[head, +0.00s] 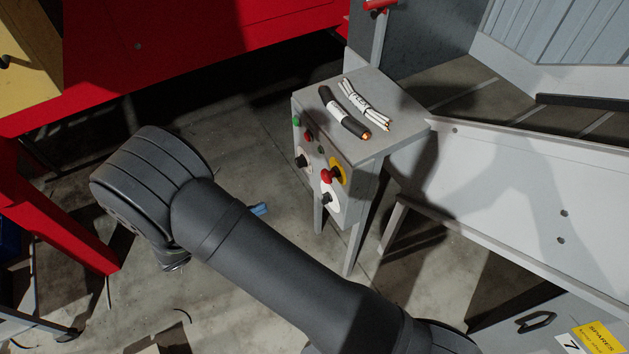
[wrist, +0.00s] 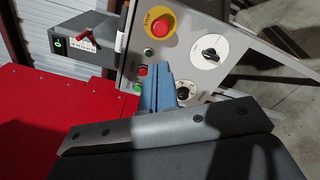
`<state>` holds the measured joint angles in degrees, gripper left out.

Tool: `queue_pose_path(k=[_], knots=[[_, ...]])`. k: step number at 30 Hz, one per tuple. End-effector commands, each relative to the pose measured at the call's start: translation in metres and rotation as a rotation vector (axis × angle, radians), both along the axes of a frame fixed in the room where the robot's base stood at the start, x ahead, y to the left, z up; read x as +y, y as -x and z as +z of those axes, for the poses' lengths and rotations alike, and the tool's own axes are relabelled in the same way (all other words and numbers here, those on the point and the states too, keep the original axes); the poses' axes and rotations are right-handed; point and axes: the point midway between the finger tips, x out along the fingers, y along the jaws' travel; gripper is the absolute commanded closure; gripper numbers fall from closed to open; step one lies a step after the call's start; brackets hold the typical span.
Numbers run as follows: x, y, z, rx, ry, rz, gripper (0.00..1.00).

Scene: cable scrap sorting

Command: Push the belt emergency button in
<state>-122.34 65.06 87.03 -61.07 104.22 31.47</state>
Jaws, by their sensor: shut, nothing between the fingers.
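The emergency button is a red mushroom head (head: 327,175) on a yellow disc, on the front of a grey control box (head: 395,92). In the wrist view the red button (wrist: 160,24) sits on its yellow "STOP" disc near the top of the tilted panel. My gripper (wrist: 163,67) has blue fingers, shut together and empty. In that view their tips lie below the button, over the panel between a red push button and a dial. A gap to the panel cannot be judged. In the head view only a bit of blue finger (head: 259,209) shows behind my arm, left of the box.
The panel also carries a green push button (wrist: 138,87) and a black rotary switch (wrist: 209,48). A dark cable (head: 342,113) and a tied white bundle (head: 367,104) lie on the box top. A red structure (head: 190,40) stands behind left; a light chute (head: 510,180) is at right.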

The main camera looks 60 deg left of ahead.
Motion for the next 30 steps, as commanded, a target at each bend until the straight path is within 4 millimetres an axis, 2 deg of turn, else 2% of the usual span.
queue_pose_path(k=[9,15,21,30], knots=[[-0.002,-0.01,0.001,-0.002,0.513,0.007,1.0],[-0.003,-0.015,0.002,-0.004,0.788,0.011,1.0],[-0.003,-0.018,0.002,-0.005,0.939,0.014,1.0],[-0.004,-0.018,0.002,-0.006,0.974,0.014,1.0]])
